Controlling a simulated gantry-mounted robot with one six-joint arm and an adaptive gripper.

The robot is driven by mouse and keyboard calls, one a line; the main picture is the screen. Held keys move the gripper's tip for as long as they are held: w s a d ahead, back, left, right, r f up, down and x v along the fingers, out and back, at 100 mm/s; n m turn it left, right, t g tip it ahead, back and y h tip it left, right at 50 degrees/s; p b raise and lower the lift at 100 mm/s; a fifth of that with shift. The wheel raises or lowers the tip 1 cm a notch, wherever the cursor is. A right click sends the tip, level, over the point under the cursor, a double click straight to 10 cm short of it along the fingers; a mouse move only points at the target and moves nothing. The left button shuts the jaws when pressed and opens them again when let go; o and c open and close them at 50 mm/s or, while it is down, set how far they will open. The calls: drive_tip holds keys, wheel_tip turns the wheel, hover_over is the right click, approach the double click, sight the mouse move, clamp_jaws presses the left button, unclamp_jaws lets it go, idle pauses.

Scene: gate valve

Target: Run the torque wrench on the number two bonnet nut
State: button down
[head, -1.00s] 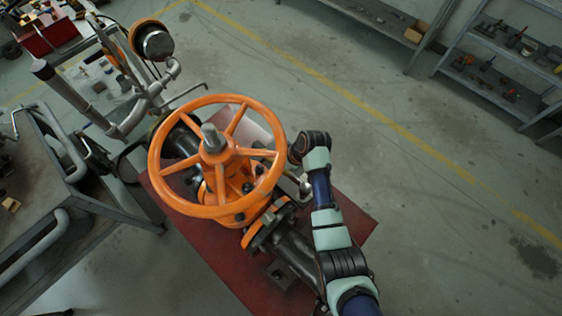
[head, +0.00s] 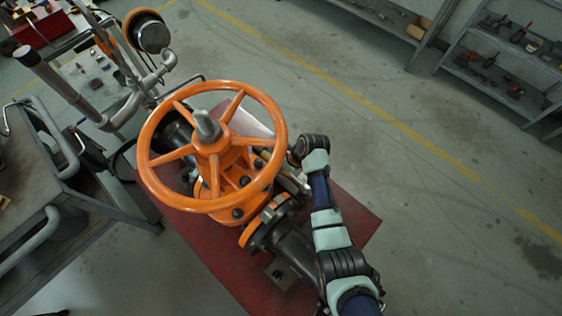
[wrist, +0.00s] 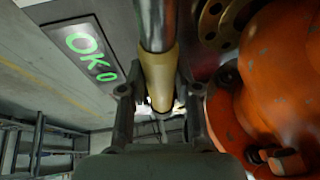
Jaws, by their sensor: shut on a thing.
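My gripper (wrist: 160,92) is shut on the tan handle of the torque wrench (wrist: 158,72), with one finger on each side. The wrench's bright metal shaft runs up out of the top of the wrist view, so its working end is hidden there. The orange gate valve (head: 212,178) stands under its large handwheel. Several dark bonnet nuts (head: 238,213) show on its flange; I cannot tell which is number two. One nut (wrist: 288,161) shows low right in the wrist view. In the head view my arm reaches in at the valve's right side, and the gripper is mostly hidden.
The handwheel rim (head: 282,135) overhangs the bonnet close to my wrist. A red base plate (head: 345,220) lies under the valve. A grey bench (head: 40,190) stands left, with shelves at upper right. The floor right is clear.

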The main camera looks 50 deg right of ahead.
drive_tip(key=c, duration=0.8)
unclamp_jaws()
drive_tip(key=shift+w+d+r, duration=0.1)
drive_tip(key=shift+o, duration=0.3)
drive_tip(key=v, duration=1.2)
